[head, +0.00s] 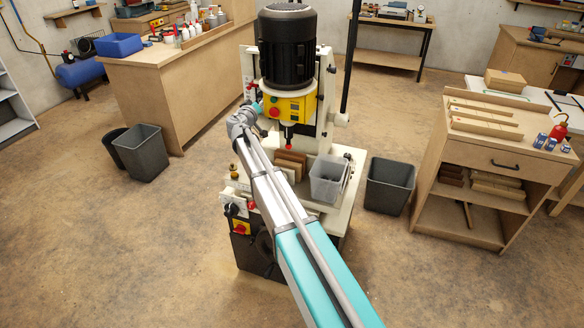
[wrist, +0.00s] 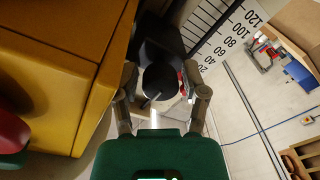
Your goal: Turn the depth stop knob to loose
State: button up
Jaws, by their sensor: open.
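In the wrist view a black round knob (wrist: 160,80) with a pale pointer mark sits in front of a black block, beside a white scale (wrist: 232,38) with black numbers. It appears to be the depth stop knob. My gripper (wrist: 160,77) is open, with one finger on each side of the knob. I cannot tell whether the fingers touch it. In the head view my arm reaches to the left side of the drilling machine's yellow control box (head: 291,105), and the knob cannot be made out there.
The yellow housing (wrist: 60,60) and a red button (wrist: 12,132) are close on the left in the wrist view. In the head view a clear bin (head: 328,178) and wooden pieces (head: 291,163) are on the machine table. Dark bins (head: 389,185) stand on the floor nearby.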

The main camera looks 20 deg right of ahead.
jog(key=shift+m, duration=0.9)
jog(key=v, duration=1.4)
jog(key=s+d+f+g+y+p, duration=0.1)
jog(key=s+d+f+g+p, duration=0.1)
jog(key=s, duration=0.4)
jog(key=s+d+f+m+g+y+p, duration=0.1)
jog(key=s+d+f+g, duration=0.2)
jog(key=s+d+g, duration=0.2)
jog(key=s+d+f+g+y+p, duration=0.1)
jog(key=s+d+f+g+p, duration=0.1)
jog(key=s, duration=0.5)
jog(key=shift+s+d+f+g+p, duration=0.2)
jog(key=shift+d+f+g+p, duration=0.35)
jog(key=shift+d, duration=0.7)
jog(key=shift+r, duration=0.1)
